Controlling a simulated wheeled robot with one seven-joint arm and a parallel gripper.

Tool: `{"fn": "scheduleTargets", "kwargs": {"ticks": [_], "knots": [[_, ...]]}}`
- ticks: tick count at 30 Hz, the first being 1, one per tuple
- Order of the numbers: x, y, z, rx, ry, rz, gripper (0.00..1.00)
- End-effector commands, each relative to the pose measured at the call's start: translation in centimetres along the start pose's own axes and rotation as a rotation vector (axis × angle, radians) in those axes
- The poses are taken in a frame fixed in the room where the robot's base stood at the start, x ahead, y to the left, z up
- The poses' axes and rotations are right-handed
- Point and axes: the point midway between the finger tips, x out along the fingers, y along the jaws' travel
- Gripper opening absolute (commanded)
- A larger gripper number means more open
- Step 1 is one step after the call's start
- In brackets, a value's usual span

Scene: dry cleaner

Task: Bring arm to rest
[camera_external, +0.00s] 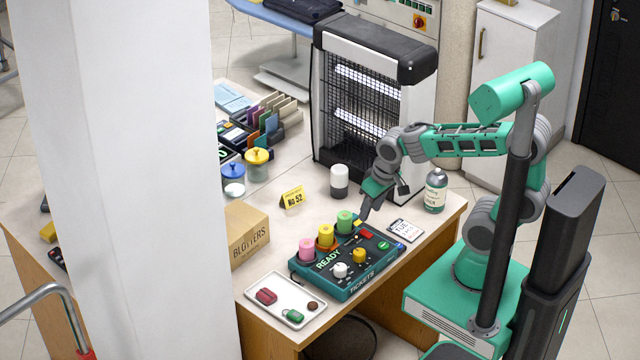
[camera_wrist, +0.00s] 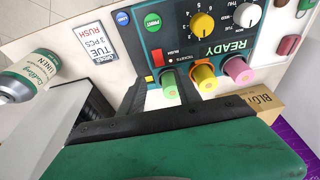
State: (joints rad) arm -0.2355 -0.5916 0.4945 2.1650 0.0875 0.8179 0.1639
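My arm is bent over the white table, with my gripper (camera_external: 365,213) pointing down just behind the teal ticket machine (camera_external: 345,262). In the wrist view the two dark fingers of my gripper (camera_wrist: 162,90) stand apart, with nothing held between them. A green peg (camera_wrist: 171,84) on the machine shows beyond the gap; I cannot tell whether a finger touches it. The machine's face shows READY, with a yellow knob (camera_wrist: 202,25) and a white knob (camera_wrist: 247,14).
A bottle (camera_external: 436,191) and a printed card (camera_external: 405,230) lie close to my gripper. A tray (camera_external: 266,318) of small items and a BLOTTERS box (camera_external: 247,232) are to the left.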

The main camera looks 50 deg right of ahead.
Motion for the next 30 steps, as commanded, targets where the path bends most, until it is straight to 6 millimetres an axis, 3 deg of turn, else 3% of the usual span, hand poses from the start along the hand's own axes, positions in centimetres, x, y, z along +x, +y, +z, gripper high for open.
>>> {"fn": "scheduleTargets", "kwargs": {"ticks": [15,18,20,23,27,30], "knots": [[-0.5,0.0,0.3,-0.048,-0.012,0.000,0.40],[0.3,-0.1,3.5,-0.147,-0.082,-0.012,0.40],[-0.5,0.0,4.9,-0.189,-0.090,-0.026,0.40],[-2.1,1.5,5.5,-0.158,-0.061,-0.032,0.40],[-4.7,4.6,3.8,-0.048,0.026,-0.012,0.40],[-4.6,5.6,3.8,-0.013,0.024,-0.002,0.40]]}}
